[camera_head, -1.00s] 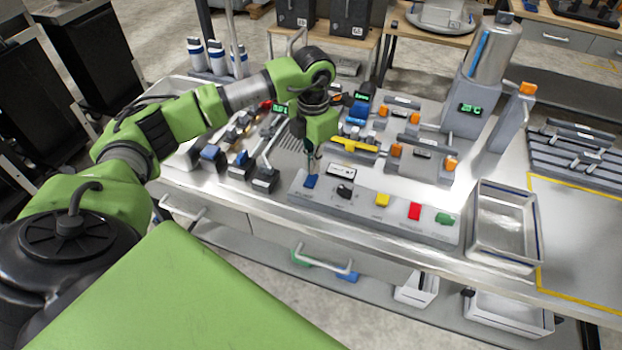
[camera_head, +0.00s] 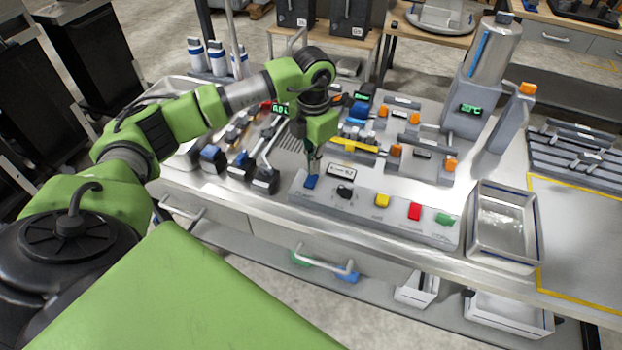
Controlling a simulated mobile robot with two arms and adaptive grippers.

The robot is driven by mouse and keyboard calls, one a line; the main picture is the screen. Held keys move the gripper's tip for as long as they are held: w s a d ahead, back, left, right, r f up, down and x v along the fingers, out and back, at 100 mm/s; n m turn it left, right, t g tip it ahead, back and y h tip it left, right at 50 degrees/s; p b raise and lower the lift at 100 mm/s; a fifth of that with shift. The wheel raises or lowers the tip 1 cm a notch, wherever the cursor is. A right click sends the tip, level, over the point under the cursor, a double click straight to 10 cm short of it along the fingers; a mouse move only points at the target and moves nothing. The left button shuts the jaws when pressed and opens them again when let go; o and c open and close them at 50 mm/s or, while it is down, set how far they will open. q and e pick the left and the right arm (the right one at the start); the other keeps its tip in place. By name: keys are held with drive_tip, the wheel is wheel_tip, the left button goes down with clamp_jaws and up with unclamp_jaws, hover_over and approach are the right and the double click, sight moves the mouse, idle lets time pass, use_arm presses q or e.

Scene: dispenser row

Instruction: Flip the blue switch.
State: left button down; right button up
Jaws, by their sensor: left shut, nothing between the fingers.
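The blue switch (camera_head: 310,182) is a small blue rocker at the left end of a long grey control panel (camera_head: 375,216) near the bench's front edge. My left gripper (camera_head: 313,171) points down just above and behind the blue switch. Its fingers are together with nothing between them. I cannot tell whether the fingertips touch the switch. My right gripper is not in view.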

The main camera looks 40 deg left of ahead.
sight(313, 176)
use_arm(q)
drive_tip(key=shift+f+b, duration=0.85)
drive_tip(key=shift+f, duration=0.25)
idle(0.3)
drive_tip(key=shift+r, duration=0.15)
drive_tip(key=shift+r+p, duration=2.15)
drive_tip(key=shift+r, duration=1.3)
drive_tip(key=shift+f, duration=0.1)
